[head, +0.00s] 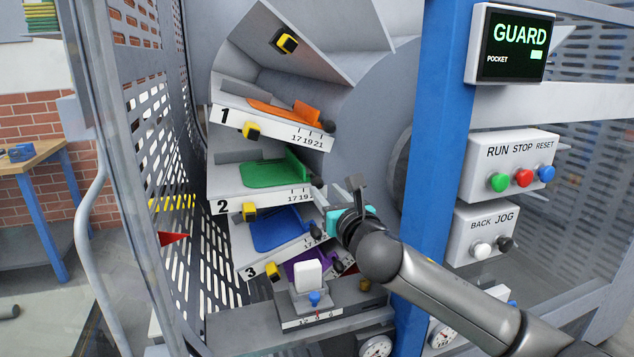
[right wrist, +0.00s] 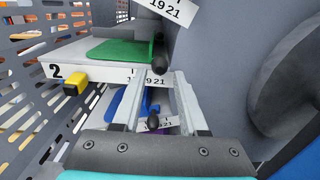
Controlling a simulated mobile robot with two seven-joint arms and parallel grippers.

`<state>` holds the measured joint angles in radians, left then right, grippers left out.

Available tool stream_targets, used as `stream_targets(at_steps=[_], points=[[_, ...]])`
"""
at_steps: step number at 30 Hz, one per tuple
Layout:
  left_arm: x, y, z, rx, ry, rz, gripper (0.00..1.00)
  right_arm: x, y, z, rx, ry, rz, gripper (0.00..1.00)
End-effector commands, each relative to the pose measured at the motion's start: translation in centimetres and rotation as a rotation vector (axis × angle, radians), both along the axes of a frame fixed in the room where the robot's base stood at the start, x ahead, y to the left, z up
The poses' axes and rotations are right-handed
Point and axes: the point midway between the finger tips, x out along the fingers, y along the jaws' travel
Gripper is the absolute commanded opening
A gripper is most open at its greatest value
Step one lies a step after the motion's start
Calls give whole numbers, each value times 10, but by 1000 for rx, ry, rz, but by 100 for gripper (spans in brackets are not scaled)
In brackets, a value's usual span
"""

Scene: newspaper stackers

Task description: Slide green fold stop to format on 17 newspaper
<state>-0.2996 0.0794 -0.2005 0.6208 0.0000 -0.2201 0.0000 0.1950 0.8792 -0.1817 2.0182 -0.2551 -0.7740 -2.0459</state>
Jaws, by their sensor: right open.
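The green fold stop (head: 298,168) stands at the right end of the green plate in pocket 2; the green also shows in the right wrist view (right wrist: 118,50). Its dark knob (head: 316,182) is near the right end of the pocket's scale (head: 295,197), whose numbers are partly hidden in the head view. My right gripper (head: 338,192) is open and empty, close to pocket 2's right front corner. In the right wrist view the knob (right wrist: 160,65) appears just beyond the fingertips (right wrist: 155,77), between them in the picture. Contact is not visible. My left gripper is not in view.
Pocket 1 with an orange stop (head: 306,112) is above; pocket 3 with a blue plate (head: 276,230) is below. A purple pocket (head: 302,262) lies lower still. A blue post (head: 440,110) and button boxes (head: 512,165) stand right. A perforated guard (head: 150,120) is left.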

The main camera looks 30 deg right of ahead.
Motion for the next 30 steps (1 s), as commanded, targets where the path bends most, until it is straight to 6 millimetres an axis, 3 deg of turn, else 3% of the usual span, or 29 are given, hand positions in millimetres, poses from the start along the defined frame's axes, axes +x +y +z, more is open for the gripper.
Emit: stream_targets(at_steps=[9,15,28,30], points=[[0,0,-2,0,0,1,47,42,-10,1,4,-2,0,42],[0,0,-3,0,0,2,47,58,-14,0,1,0,-1,42],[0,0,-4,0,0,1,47,63,-15,0,0,0,1,42],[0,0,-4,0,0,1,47,63,-15,0,0,0,1,36]])
